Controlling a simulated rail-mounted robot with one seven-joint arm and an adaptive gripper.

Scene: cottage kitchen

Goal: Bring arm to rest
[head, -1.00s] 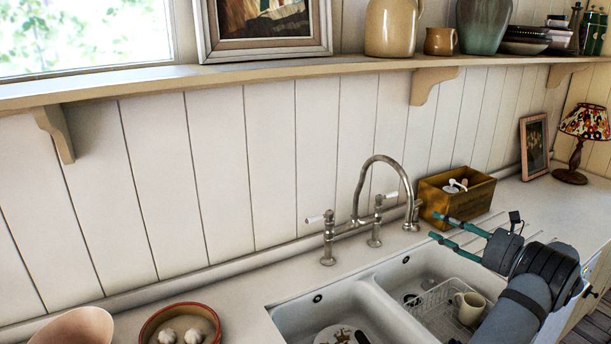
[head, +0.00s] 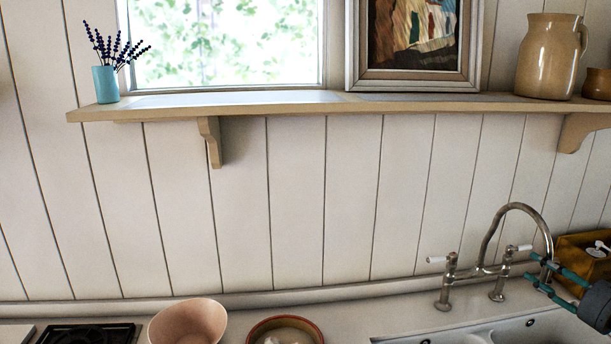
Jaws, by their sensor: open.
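My gripper (head: 545,274) shows at the lower right edge of the head view. Its two teal fingers are spread apart with nothing between them, and they point left towards the tap. The rest of my arm is cut off by the right edge. The fingers overlap the tap (head: 493,262) and the wooden box (head: 572,246) in the picture; I cannot tell the exact gap to either.
The sink (head: 480,335) lies at the lower right. A pink bowl (head: 187,322) and a red-rimmed dish (head: 284,326) stand on the counter, with a hob (head: 88,333) to their left. A wall shelf (head: 340,105) above holds a vase (head: 106,84), a painting and a jug (head: 549,56).

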